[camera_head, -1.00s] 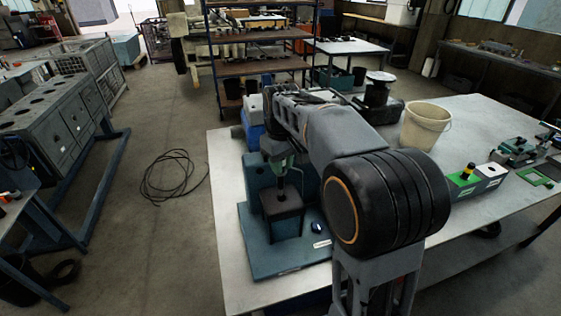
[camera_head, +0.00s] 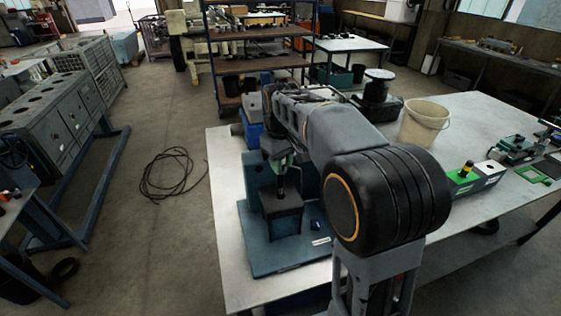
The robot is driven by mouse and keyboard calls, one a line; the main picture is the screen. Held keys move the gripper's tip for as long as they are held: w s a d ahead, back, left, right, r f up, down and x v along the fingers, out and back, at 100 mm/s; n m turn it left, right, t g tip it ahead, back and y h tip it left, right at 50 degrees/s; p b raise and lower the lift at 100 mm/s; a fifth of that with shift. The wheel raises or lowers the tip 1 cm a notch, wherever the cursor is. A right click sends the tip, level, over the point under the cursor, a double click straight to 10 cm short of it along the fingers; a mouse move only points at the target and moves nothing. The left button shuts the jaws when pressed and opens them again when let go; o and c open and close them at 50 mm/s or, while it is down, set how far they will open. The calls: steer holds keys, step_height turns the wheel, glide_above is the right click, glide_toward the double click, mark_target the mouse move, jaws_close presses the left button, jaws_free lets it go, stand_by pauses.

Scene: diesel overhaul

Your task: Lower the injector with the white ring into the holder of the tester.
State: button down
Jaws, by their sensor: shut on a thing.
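The tester (camera_head: 262,256) is a blue stand with a base plate near the left end of the metal table. Its holder (camera_head: 283,212) is a dark block standing on the plate. My gripper (camera_head: 280,160) is above the holder, shut on a slim dark injector (camera_head: 281,180). The injector points downward, looks upright, and its lower end meets the top of the holder in the picture. I cannot tell how far it sits inside. Its ring is too small or hidden to make out. My arm covers part of the tester's right side.
A beige bucket (camera_head: 424,124) stands on the table to the right. A green and white box (camera_head: 474,180) with a yellow-ringed part on it is farther right. A small dark blue piece (camera_head: 317,227) lies on the tester's plate. The front left of the table (camera_head: 228,215) is clear.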

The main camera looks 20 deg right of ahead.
mark_target(281, 193)
steer(key=shift+f, duration=0.25)
steer(key=shift+f+b, duration=1.15)
steer(key=shift+f, duration=0.55)
stand_by(0.4)
steer(key=shift+f+b, duration=1)
steer(key=shift+f, duration=0.7)
steer(key=shift+f+b, duration=0.8)
steer(key=shift+f, duration=0.4)
stand_by(0.4)
